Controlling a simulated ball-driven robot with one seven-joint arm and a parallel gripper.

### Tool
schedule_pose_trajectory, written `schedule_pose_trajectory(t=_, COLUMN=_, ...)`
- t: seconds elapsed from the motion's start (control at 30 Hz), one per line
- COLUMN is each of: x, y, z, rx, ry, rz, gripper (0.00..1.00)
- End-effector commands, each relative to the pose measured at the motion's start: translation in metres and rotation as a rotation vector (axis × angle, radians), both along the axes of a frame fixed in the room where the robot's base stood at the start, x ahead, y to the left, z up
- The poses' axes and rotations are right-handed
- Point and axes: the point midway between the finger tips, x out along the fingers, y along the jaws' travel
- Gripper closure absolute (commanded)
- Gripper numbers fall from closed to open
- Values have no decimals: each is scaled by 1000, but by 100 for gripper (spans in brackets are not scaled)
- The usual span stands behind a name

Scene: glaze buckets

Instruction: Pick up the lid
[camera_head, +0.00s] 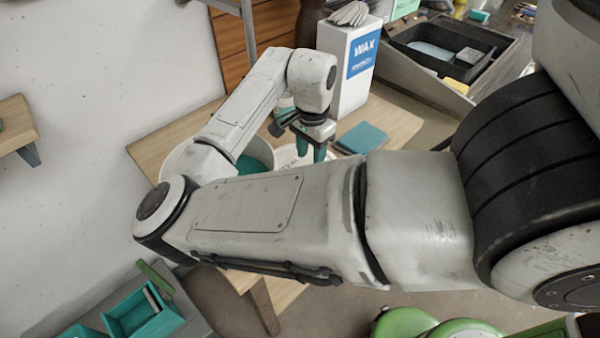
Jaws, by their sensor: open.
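A white round rim with dark markings, which looks like the lid (285,157), lies on the wooden table, mostly hidden behind my arm. My gripper (311,152) points down with teal fingers right over it. It is open, and I cannot tell whether the fingertips touch the lid. A white bucket (262,146) with teal glaze inside stands to the left of the gripper, partly covered by my arm.
A white WAX box (347,65) stands close behind the gripper, with grey gloves on top. A flat teal block (362,137) lies to the gripper's right. A small jar (284,107) stands behind. The bare wooden table (160,146) shows at the left.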

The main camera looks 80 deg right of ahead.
Motion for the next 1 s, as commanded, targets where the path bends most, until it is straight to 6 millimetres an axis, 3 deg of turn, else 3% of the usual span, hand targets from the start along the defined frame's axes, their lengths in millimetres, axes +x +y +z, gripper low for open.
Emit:
schedule_pose_trajectory(t=0.5, x=-2, y=5, z=-53, rx=1, ry=-1, rz=1, gripper=56)
schedule_pose_trajectory(t=1.0, x=-2, y=5, z=-56, rx=0, ry=0, rz=1, gripper=56)
